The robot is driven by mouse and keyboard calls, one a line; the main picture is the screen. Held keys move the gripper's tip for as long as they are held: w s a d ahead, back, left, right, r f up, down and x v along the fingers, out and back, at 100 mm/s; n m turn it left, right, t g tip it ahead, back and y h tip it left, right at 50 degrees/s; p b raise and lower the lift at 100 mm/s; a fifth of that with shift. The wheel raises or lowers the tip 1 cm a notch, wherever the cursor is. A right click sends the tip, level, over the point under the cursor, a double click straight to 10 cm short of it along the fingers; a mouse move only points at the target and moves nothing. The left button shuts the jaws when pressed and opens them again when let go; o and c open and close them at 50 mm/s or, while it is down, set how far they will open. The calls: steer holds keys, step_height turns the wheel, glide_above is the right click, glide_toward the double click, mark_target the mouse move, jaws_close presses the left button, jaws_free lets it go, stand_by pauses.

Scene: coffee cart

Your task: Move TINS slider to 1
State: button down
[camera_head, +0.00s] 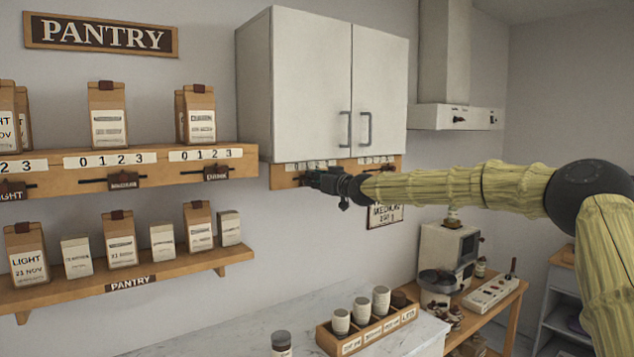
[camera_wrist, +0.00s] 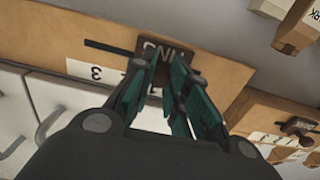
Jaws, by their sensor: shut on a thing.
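The TINS slider (camera_wrist: 178,49) is a dark brown block on a slotted wooden rail, seen upside down in the wrist view. My gripper (camera_wrist: 168,65) has its fingers closed on the slider's block. The white number scale (camera_wrist: 88,70) shows a clear 3 at left; a partly covered figure like a 1 lies close to the slider. My fingers hide the rest, so the exact reading cannot be told. In the head view my gripper (camera_head: 309,179) is at the wooden rail (camera_head: 284,183) under the white wall cabinet and hides the slider.
The white cabinet (camera_head: 310,80) is directly above the rail. A second scale (camera_head: 376,161) lies to the right. Pantry shelves (camera_head: 60,165) with bags and sliders are at left. A tin rack (camera_head: 370,335) and coffee machine (camera_head: 440,255) stand below.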

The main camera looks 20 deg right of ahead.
steer(key=c, duration=1.3)
jaws_free()
steer(key=shift+d, duration=0.15)
steer(key=shift+c, duration=0.2)
steer(key=shift+s, duration=0.1)
steer(key=v, duration=1.1)
steer(key=shift+s+d, duration=0.15)
steer(key=shift+s, duration=0.25)
